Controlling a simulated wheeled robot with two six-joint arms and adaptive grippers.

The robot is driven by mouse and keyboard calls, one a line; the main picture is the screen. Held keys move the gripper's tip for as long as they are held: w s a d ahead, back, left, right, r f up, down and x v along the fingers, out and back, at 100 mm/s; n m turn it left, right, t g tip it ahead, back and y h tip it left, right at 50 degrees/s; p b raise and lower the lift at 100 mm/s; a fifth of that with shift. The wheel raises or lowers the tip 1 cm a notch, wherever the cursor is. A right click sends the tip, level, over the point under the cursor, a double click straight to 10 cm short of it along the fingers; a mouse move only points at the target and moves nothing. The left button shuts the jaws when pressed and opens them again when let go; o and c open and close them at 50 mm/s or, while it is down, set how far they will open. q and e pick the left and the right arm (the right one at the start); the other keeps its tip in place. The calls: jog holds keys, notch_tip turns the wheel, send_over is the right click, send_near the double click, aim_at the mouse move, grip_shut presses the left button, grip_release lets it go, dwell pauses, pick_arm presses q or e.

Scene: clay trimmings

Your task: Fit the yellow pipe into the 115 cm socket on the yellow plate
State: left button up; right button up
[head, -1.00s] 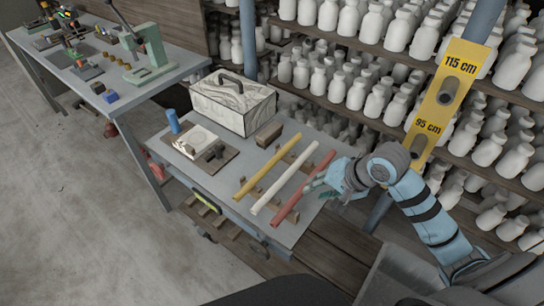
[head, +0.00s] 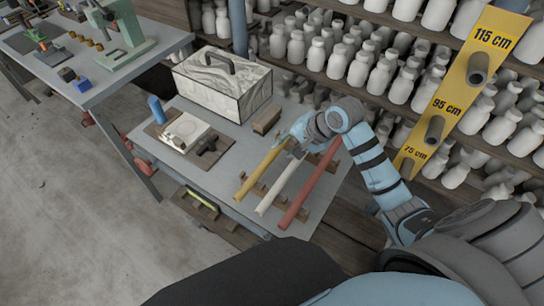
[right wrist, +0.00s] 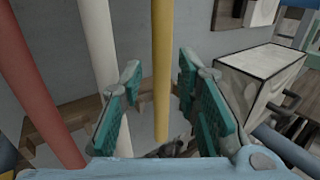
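The yellow pipe (head: 262,170) lies on the grey cart top, left of the white pipe (head: 283,187) and the red pipe (head: 308,188). My right gripper (head: 291,146) is at the yellow pipe's far end. In the right wrist view its teal fingers (right wrist: 158,85) are spread, with the yellow pipe (right wrist: 162,60) showing between them; I see no contact. The yellow plate (head: 461,90) slopes at the right. Its 115 cm socket (head: 478,68) is the uppermost, a grey tube that looks empty. My left gripper is not in view.
The plate also has a 95 cm socket (head: 434,130) and a 75 cm label. Wooden rests (head: 254,187) lie under the pipes. A marbled box (head: 222,88), a wooden block (head: 266,120) and a blue cylinder (head: 156,108) stand on the cart. Shelves of white bottles (head: 383,72) are behind.

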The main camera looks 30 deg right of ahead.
aim_at(277, 150)
jog(key=b+x, duration=0.1)
jog(key=x, duration=0.2)
jog(key=shift+w+f, duration=0.3)
jog(key=shift+w+a+f, duration=0.15)
jog(key=shift+a+f, duration=0.05)
jog(key=shift+f, duration=0.1)
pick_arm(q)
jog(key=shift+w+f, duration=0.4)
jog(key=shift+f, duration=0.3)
pick_arm(e)
grip_shut()
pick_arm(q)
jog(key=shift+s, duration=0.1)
pick_arm(e)
jog(key=shift+r, duration=0.1)
pick_arm(q)
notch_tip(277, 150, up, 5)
jog(key=p, duration=0.5)
pick_arm(e)
notch_tip(277, 150, up, 20)
